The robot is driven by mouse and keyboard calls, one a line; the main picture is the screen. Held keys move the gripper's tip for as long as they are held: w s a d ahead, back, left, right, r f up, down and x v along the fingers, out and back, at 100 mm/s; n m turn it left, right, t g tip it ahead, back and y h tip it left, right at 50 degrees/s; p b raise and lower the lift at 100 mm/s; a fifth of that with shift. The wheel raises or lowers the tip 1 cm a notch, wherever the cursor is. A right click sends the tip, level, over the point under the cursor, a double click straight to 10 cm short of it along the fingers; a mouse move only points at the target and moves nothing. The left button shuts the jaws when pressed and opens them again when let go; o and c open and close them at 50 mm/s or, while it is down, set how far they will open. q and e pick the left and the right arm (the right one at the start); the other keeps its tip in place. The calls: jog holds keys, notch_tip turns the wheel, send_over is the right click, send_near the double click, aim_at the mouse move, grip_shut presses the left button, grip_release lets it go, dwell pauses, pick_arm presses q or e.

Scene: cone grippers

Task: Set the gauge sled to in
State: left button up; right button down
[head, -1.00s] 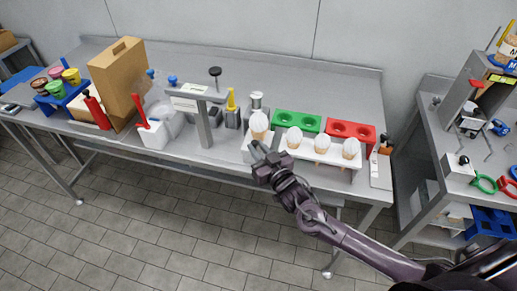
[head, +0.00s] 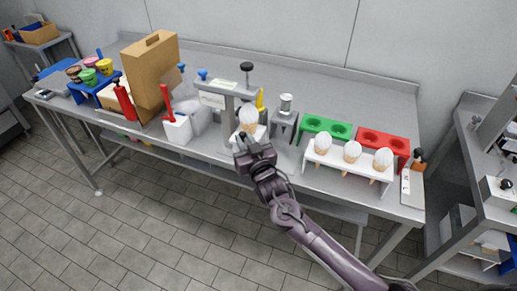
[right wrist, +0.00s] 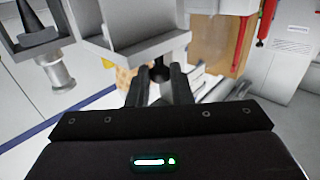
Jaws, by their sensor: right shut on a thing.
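The gauge (head: 228,88) is a grey post with a labelled crossbar and a black knob on top. The white gauge sled (head: 262,132) is at its foot, mostly hidden by my gripper, and carries a wafer cone (head: 249,119) with a white top. My right gripper (head: 242,146) is at the sled's front, shut on what looks like its dark knob. The right wrist view shows the dark knob (right wrist: 161,66) between the fingertips (right wrist: 160,80), with patterned wafer (right wrist: 124,76) just beyond. Exact contact is partly hidden. My left gripper is not in view.
To the right are a white rack (head: 345,172) with several cones, a green holder (head: 326,127) and a red holder (head: 384,141). A grey stand with a silver cylinder (head: 286,104) is near. To the left are a white box with a red lever (head: 177,130) and a cardboard box (head: 150,68).

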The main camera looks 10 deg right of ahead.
jog(key=shift+a+r, duration=0.1)
jog(key=shift+a, duration=0.05)
jog(key=c, duration=1.7)
grip_release()
jog(key=o, duration=0.4)
jog(key=shift+w+a, duration=0.2)
jog(key=shift+s+d, duration=0.1)
